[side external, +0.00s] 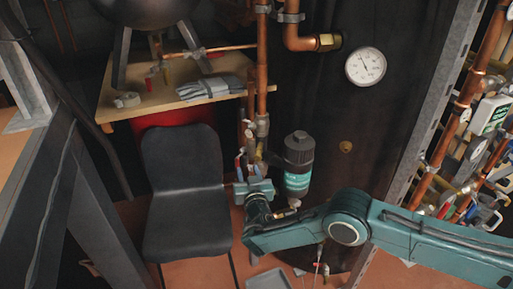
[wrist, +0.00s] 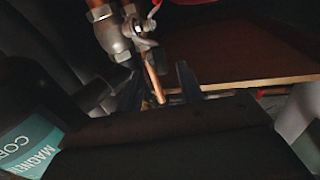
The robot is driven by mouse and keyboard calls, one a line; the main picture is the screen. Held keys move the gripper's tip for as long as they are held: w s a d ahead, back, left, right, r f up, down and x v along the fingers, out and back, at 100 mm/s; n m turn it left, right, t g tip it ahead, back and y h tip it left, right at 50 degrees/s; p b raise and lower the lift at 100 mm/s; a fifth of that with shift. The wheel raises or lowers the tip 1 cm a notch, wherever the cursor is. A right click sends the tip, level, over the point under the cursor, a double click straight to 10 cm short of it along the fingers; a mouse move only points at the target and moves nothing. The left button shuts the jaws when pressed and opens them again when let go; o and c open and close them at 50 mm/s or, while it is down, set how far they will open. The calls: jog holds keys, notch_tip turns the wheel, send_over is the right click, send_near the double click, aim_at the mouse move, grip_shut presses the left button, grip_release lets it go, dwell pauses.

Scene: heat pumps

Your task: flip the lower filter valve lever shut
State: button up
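The magnetic filter (side external: 298,168) is a dark canister with a teal label. It stands right of my gripper in the side view and shows at the left edge of the wrist view (wrist: 35,138). Several small levers, including a blue one (side external: 238,163), sit on the pipework left of the filter. Which is the lower valve lever I cannot tell. A brass valve fitting (wrist: 112,35) is above my fingers in the wrist view. My gripper (wrist: 157,88) has its two dark fingers apart, with a thin copper-coloured rod showing between them. Contact cannot be told.
A black chair (side external: 183,185) stands left of my gripper. Behind it is a wooden shelf (side external: 140,107) with grey gloves (side external: 208,89). Vertical copper pipes (side external: 262,65) rise above the valves. A pressure gauge (side external: 365,67) is on the dark panel. A grey tray (side external: 268,279) lies below.

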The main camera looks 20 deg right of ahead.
aim_at(246, 163)
jog(key=shift+w+d, duration=0.2)
jog(key=shift+w, duration=0.75)
jog(key=shift+w+d, duration=0.2)
jog(key=shift+w, duration=0.8)
jog(key=shift+w+d, duration=0.2)
jog(key=shift+w, duration=0.75)
grip_shut()
